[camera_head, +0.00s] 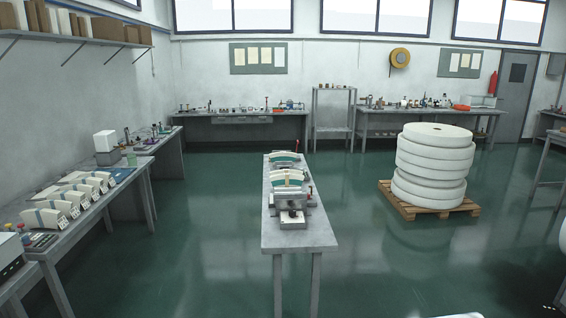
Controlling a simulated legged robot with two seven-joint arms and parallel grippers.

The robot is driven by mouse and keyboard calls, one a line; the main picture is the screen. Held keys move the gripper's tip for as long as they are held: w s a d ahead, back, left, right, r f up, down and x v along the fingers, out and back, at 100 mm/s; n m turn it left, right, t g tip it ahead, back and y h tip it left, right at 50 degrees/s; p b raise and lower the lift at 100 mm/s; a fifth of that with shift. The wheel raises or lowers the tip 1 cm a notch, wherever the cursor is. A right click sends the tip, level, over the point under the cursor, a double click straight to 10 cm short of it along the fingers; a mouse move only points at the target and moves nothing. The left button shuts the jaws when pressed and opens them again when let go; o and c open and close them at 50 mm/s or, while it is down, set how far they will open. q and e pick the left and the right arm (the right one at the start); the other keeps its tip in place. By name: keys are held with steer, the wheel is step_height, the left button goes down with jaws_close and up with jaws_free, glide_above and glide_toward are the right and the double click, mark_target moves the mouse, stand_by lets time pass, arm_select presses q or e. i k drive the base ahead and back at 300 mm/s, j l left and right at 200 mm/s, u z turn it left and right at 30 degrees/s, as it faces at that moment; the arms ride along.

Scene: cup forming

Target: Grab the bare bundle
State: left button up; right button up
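Fan-shaped cream bundles stand on the narrow centre table (300,238). The rear bundle (285,157) sits near the far end, with teal below it. I cannot tell at this size which bundle is bare. Neither gripper shows.
The left bench (70,240) runs along the wall and also carries a white box (105,141). A pallet (428,208) with stacked white rolls (434,165) stands right of the centre table. Green floor (190,240) is open between the left bench and the centre table.

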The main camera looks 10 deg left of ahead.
mark_target(281, 157)
steer(key=i+j+u, duration=0.8)
steer(key=i, duration=0.35)
steer(key=i+j+u, duration=0.1)
steer(key=i+u, duration=0.25)
steer(key=i, duration=0.25)
steer(key=i+u, duration=0.4)
steer(key=i, duration=0.25)
steer(key=i+l+z, duration=0.1)
steer(key=i+z, duration=0.15)
steer(key=i, duration=0.35)
steer(key=i+z, duration=0.25)
steer(key=i, duration=0.35)
steer(key=i+j+z, duration=0.1)
steer(key=i+z, duration=0.15)
steer(key=i, duration=0.35)
steer(key=i+j+z, duration=0.25)
steer(key=i, duration=0.35)
